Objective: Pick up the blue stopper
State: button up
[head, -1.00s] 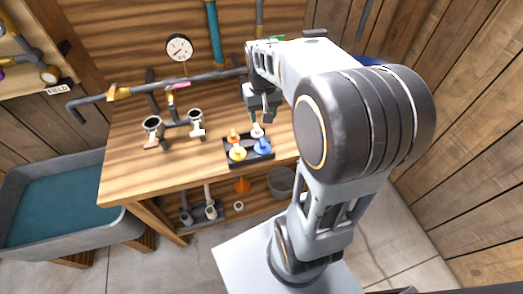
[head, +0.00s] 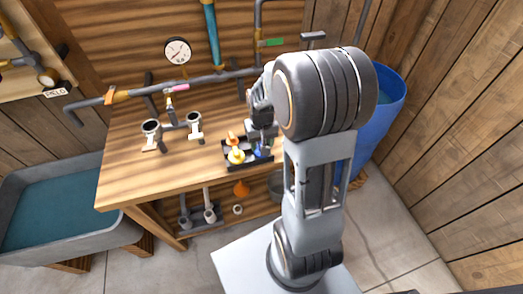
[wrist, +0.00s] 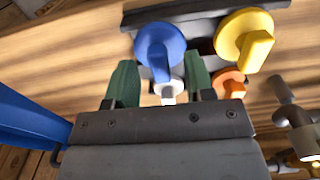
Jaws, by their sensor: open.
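The blue stopper (wrist: 160,50) sits in a dark tray (wrist: 188,14) on the wooden bench, with a round flange and a raised grip. In the head view the blue stopper (head: 261,150) is partly hidden by my gripper (head: 262,135). In the wrist view my gripper (wrist: 161,84) is open, its two green fingers apart with nothing held. The blue stopper lies just beyond the fingertips, roughly centred between them. Whether the fingers reach around it is not clear.
A yellow stopper (wrist: 244,40), an orange stopper (wrist: 229,83) and a white stopper (wrist: 168,91) stand close by in the tray. Pipe fittings (head: 152,132) stand left on the bench. A blue barrel (head: 384,110) stands right of the bench.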

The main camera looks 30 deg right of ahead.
jog(key=shift+f, duration=0.75)
grip_shut()
jog(key=shift+r, duration=0.1)
